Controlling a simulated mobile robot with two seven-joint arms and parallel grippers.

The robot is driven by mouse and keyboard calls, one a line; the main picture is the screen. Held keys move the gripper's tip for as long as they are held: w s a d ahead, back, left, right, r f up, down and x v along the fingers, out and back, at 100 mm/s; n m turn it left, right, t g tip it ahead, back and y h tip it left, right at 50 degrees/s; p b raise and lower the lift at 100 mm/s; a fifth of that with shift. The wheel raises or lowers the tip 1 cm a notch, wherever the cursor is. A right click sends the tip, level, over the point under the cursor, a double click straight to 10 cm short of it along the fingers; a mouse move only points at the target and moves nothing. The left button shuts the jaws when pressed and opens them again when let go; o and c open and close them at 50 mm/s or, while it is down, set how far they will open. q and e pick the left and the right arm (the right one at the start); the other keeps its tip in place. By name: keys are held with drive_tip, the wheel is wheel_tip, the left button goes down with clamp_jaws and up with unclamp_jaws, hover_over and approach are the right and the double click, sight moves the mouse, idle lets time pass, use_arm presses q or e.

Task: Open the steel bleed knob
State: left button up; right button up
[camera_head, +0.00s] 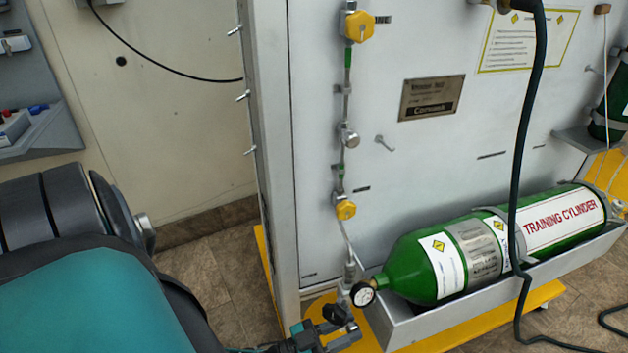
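The steel bleed knob, which I take to be the small round metal knob (348,136), sits on the vertical pipe on the panel, between two yellow valve knobs. My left gripper (353,329) is low at the bottom of the picture, well below the steel knob and apart from it. Its two fingers look spread, with nothing seen between them. It is near the foot of the pipe and the pressure gauge (363,294); whether it touches anything there I cannot tell. My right gripper is not in view.
Yellow knobs sit above (355,26) and below (346,209) the steel knob. A metal peg (385,143) sticks out to its right. A green cylinder (412,265) lies in a grey tray (430,322). A dark hose (520,150) hangs in front of the panel.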

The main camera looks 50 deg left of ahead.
use_arm(q)
drive_tip(key=v, duration=1.2)
drive_tip(key=shift+s, duration=0.35)
drive_tip(key=shift+r+g+y+p, duration=0.8)
drive_tip(key=shift+r+g, duration=0.5)
drive_tip(key=shift+r, duration=0.8)
drive_tip(key=b+x, duration=0.1)
drive_tip(key=x, duration=1.1)
drive_tip(key=shift+w+d+b, duration=0.1)
drive_tip(key=shift+w+b, duration=0.05)
drive_tip(key=shift+b, duration=0.15)
drive_tip(key=shift+c, duration=0.2)
clamp_jaws()
